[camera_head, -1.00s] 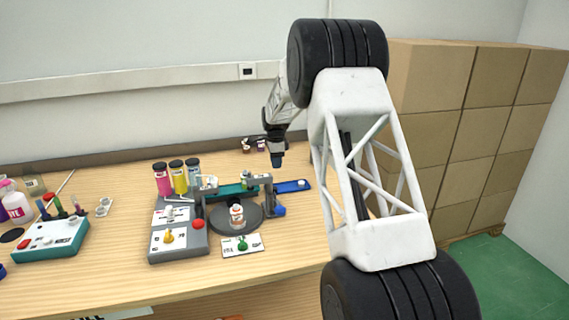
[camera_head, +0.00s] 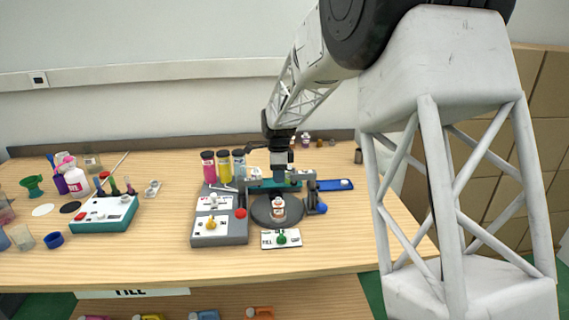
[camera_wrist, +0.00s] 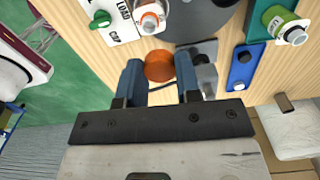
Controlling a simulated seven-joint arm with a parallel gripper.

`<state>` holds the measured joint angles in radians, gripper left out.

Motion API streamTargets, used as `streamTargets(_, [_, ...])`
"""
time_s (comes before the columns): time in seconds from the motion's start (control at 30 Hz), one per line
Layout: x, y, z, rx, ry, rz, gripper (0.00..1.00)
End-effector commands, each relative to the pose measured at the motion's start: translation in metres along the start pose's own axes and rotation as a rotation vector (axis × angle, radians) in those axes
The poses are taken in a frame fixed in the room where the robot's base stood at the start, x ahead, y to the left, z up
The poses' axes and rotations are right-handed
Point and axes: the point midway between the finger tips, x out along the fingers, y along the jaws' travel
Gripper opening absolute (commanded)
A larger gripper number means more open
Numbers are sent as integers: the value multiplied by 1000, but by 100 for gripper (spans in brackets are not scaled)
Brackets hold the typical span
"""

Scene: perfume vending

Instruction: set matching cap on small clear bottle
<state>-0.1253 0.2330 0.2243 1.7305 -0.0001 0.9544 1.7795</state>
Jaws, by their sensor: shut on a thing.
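The small clear bottle (camera_head: 278,207), with an orange and white label, stands upright on the dark round turntable (camera_head: 260,213). In the wrist view the bottle (camera_wrist: 149,20) is seen from above, beyond my fingers. My gripper (camera_wrist: 160,75) is shut on an orange round cap (camera_wrist: 158,66), held between its two blue fingertips. In the head view my gripper (camera_head: 281,182) points down above and slightly behind the bottle. The cap and bottle look apart in the wrist view. I cannot make out the cap in the head view.
A grey control box (camera_head: 232,233) with red and yellow knobs stands left of the turntable. A white card (camera_head: 268,244) with a green knob lies in front. A blue strip (camera_head: 333,186) lies to the right. Pink, yellow and blue bottles (camera_head: 224,166) stand behind. A teal box (camera_head: 92,226) is further left.

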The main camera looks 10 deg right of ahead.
Motion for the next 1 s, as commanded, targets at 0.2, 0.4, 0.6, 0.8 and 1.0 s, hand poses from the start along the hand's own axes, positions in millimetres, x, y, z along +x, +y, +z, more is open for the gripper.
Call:
streamTargets(0.2, [4, 14, 4, 5, 0, -1, 10])
streamTargets(0.4, [5, 14, 4, 5, 0, -1, 10])
streamTargets(0.6, [5, 14, 4, 5, 0, -1, 10])
streamTargets(0.8, [9, 14, 4, 5, 0, 0, 10])
streamTargets(1.0, [18, 14, 4, 5, 0, 1, 10])
